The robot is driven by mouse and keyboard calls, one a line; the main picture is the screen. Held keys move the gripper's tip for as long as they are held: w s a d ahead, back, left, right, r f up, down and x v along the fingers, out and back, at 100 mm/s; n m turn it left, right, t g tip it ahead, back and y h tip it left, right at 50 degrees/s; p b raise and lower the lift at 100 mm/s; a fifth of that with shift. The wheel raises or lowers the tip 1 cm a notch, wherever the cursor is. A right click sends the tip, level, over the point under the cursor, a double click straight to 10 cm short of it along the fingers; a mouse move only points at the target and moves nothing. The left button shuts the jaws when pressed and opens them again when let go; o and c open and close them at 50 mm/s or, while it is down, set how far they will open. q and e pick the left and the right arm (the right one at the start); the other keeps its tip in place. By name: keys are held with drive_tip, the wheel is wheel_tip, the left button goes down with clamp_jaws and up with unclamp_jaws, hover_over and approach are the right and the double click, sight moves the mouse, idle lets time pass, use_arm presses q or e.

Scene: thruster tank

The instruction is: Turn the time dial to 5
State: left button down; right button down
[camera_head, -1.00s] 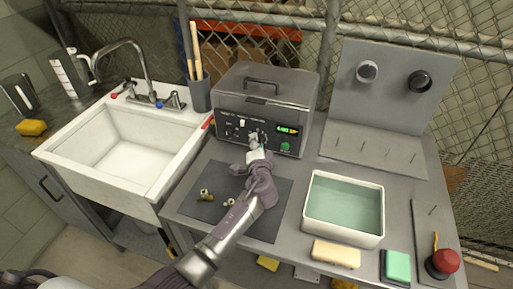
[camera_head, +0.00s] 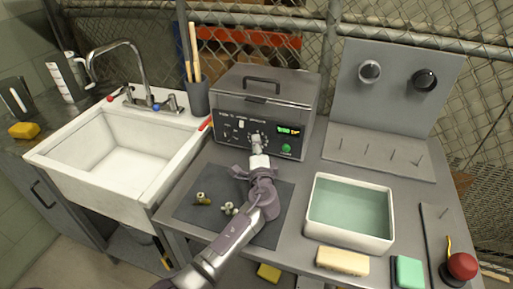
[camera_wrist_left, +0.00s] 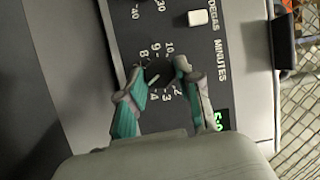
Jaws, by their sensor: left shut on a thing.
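The grey cleaner box (camera_head: 265,95) stands at the back of the bench with a black control panel facing me. The black time dial (camera_wrist_left: 160,71) has a white pointer line and a ring of numbers marked MINUTES. My left gripper (camera_head: 257,143) reaches up to the panel. In the wrist view its teal-padded fingers (camera_wrist_left: 154,92) are closed on the dial from both sides. The pointer slants toward the lower left, at the left finger. The numbers 10, 9, 8, 4, 3 and 2 show; those by the left finger are hidden. My right gripper is not in view.
A lit display (camera_head: 288,130) and a green button (camera_head: 286,148) are right of the dial. A white switch (camera_wrist_left: 197,18) is near it. A water-filled tray (camera_head: 389,225) stands to the right, a sink (camera_head: 60,152) left.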

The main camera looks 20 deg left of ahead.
use_arm(q)
drive_tip(key=c, duration=0.8)
unclamp_jaws()
drive_tip(key=shift+o, duration=0.2)
drive_tip(key=v, duration=1.2)
drive_tip(key=shift+f, duration=0.1)
